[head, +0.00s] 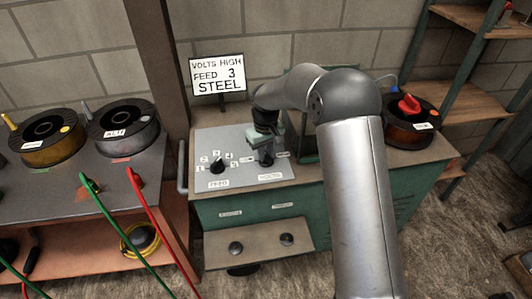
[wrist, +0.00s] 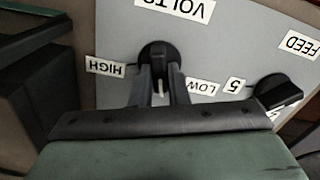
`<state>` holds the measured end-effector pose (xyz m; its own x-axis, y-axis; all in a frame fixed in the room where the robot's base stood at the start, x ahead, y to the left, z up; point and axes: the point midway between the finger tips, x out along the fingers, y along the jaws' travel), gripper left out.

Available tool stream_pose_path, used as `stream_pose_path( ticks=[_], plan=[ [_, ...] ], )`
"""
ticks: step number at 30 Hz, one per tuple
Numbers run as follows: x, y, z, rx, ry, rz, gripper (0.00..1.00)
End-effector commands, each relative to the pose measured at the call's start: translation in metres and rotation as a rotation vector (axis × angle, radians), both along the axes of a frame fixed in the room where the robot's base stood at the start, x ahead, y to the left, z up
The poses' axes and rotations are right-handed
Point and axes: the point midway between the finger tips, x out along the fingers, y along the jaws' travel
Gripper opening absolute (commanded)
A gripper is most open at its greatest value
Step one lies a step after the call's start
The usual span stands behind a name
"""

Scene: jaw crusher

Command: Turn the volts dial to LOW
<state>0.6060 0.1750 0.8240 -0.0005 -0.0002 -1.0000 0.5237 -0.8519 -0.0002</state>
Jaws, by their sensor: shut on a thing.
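The black volts dial (wrist: 157,52) is on the grey sloped panel (wrist: 225,35), with a HIGH label (wrist: 105,68) on its left and a LOW label (wrist: 200,87) on its right in the wrist view. My gripper (wrist: 161,82) is shut on the dial, one finger on each side. A white mark on the dial shows between the fingers and points down in the wrist view, between the two labels. In the head view my gripper (head: 266,150) reaches down over the dial, mostly hiding it. The panel (head: 240,148) is at the top of the green machine.
The feed dial (head: 217,165) is left of the volts dial; it also shows in the wrist view (wrist: 277,90). A sign (head: 217,74) reads VOLTS HIGH, FEED 3, STEEL. Wire spools (head: 125,127) stand on the left bench, and another spool (head: 411,123) stands right.

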Motion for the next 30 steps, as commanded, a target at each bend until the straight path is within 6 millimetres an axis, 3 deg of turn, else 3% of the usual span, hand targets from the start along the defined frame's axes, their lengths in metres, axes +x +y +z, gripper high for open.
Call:
stream_pose_path(
  ticks=[18,30],
  plan=[
    [-0.0015,0.0017,0.0014,0.001,-0.002,0.575,0.0],
    [-0.0027,0.0025,0.0014,0.001,-0.002,0.832,0.0]
  ],
)
